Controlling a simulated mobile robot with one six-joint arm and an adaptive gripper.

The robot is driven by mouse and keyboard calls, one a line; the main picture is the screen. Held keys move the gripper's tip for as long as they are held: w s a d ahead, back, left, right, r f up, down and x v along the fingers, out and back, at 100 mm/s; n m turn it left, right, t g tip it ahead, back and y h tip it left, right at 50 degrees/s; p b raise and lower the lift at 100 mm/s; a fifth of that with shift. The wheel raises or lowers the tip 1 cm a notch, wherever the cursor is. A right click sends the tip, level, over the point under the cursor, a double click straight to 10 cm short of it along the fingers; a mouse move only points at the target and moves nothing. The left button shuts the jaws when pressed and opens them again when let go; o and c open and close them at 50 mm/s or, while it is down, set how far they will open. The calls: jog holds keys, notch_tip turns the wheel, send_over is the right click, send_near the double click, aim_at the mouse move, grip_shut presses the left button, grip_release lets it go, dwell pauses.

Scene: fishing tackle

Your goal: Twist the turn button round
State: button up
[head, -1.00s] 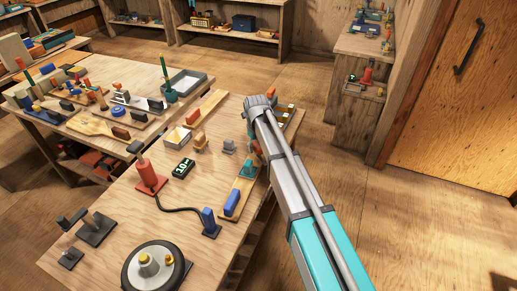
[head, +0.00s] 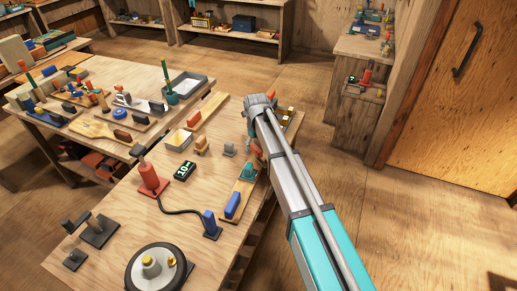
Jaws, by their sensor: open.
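My arm reaches in from the lower right, and its grey wrist is over the far right corner of the near workbench (head: 150,215). My gripper (head: 252,133) hangs below the wrist and is mostly hidden by my own arm. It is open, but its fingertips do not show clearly. I cannot pick out the turn button with certainty. A small wooden fixture with dark and light parts (head: 289,112) is partly hidden behind my wrist, close to the gripper. I cannot tell whether the gripper touches anything.
A wooden board with a blue block (head: 232,204) lies just left of my arm. A red handled device (head: 150,180), a digital display (head: 184,171) and a round dark wheel (head: 158,269) stand on the bench. A cluttered second table is at left. Open floor lies to the right.

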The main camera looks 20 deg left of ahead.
jog(key=shift+r+p, duration=2.15)
jog(key=shift+r, duration=0.25)
jog(key=shift+d, duration=0.15)
jog(key=c, duration=0.3)
jog(key=s+d+n, duration=0.5)
jog(key=d+n, duration=0.3)
jog(key=d, duration=0.6)
jog(key=s+d+n, duration=0.6)
jog(key=d+n, duration=0.3)
jog(key=d, duration=0.5)
jog(key=s+d+n, duration=0.6)
jog(key=d+n, duration=0.2)
jog(key=d, duration=0.6)
jog(key=shift+d+n, duration=0.35)
jog(key=shift+n, duration=0.05)
